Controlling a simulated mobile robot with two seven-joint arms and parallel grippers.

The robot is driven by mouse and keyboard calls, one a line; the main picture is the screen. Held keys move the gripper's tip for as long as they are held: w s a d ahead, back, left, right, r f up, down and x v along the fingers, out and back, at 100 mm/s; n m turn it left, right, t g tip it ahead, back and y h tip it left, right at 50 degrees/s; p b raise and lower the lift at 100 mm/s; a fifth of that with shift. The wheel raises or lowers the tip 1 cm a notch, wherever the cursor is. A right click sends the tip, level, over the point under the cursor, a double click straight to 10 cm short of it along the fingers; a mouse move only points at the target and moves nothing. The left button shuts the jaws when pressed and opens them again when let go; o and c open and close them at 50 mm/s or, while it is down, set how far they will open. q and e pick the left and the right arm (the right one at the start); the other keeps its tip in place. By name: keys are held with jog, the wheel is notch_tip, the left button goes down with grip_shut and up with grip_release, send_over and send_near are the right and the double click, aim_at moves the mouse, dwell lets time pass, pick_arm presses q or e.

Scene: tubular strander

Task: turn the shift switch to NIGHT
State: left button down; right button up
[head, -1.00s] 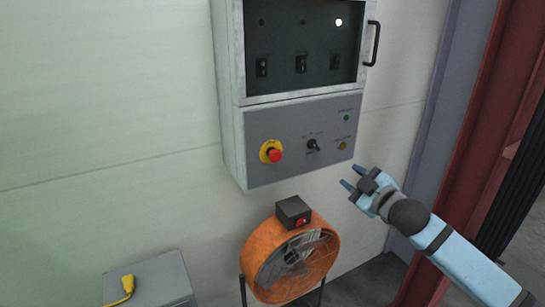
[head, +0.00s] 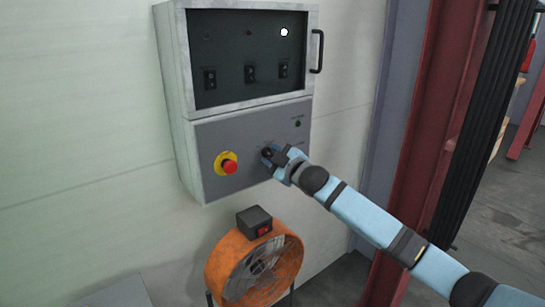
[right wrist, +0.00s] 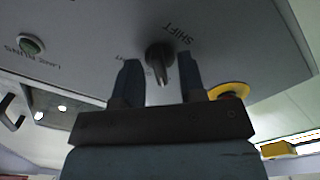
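The shift switch is a dark rotary knob with a narrow grip (right wrist: 159,60) on the grey lower panel (head: 212,184) of the wall cabinet. The word SHIFT shows beside it in the right wrist view. The NIGHT label cannot be read; the left finger covers part of the lettering. My right gripper (head: 269,154) is at the panel, over the switch. In the right wrist view its two fingers (right wrist: 158,72) are apart, one on each side of the knob, with gaps visible. The knob is mostly hidden in the head view. My left gripper is not in view.
A red emergency button on a yellow ring (head: 229,167) sits just left of the switch. A green line lamp (head: 298,124) is above right. The cabinet door handle (head: 318,51) sticks out. An orange fan (head: 226,262) stands below the panel.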

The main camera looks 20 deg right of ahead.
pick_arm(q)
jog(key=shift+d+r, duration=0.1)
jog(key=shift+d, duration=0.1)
pick_arm(e)
jog(key=shift+w, duration=0.2)
grip_shut()
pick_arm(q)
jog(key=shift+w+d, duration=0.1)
